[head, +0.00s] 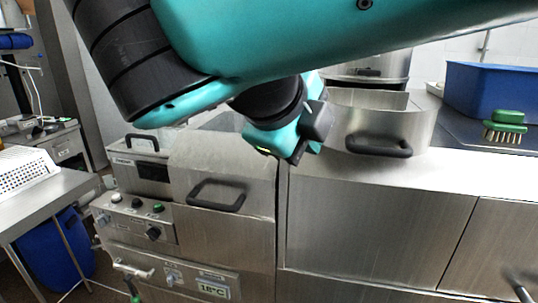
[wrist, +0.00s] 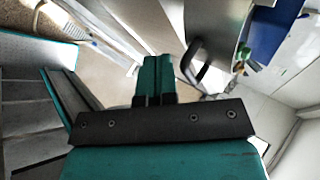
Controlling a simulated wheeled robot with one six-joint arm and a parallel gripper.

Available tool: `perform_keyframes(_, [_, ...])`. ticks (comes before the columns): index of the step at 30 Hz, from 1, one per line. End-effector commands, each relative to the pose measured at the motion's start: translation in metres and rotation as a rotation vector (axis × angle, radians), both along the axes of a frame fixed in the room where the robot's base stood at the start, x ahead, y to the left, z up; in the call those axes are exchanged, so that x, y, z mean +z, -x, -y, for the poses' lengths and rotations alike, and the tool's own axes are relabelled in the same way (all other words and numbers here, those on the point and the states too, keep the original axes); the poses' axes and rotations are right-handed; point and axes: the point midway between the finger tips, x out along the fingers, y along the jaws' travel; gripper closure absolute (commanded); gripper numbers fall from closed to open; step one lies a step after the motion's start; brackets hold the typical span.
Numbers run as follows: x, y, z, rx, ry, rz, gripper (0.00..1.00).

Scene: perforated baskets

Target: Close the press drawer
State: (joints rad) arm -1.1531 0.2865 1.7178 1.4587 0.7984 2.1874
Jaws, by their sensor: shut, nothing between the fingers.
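A steel drawer with a curved front (head: 415,125) stands at the counter's upper right in the head view. It has a black bar handle (head: 378,148), and an opening shows behind its front, so it looks pulled out. A steel front with a second black handle (head: 217,196) is at lower left; no label tells which is the press drawer. My gripper (head: 308,140) is just left of the curved drawer, and its fingertips are not clear there. In the wrist view my gripper (wrist: 157,62) is shut and empty, with a black handle (wrist: 192,62) close to its right. I cannot tell whether they touch.
A blue bin (head: 490,90) and a green-backed brush (head: 505,125) are on the counter at right. A control panel with knobs (head: 135,215) is at lower left. A white perforated basket (head: 25,170) rests on a side table at far left. Flat steel cabinet fronts (head: 375,230) fill the lower right.

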Motion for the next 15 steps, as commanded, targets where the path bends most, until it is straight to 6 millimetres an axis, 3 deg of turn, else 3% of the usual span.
perform_keyframes(1, [-0.014,-0.005,0.005,-0.005,-0.001,0.001,1.0])
perform_keyframes(3, [-0.021,-0.011,0.01,-0.006,0.002,0.001,1.0])
perform_keyframes(15, [-0.025,-0.049,0.044,-0.005,0.008,-0.002,1.0])
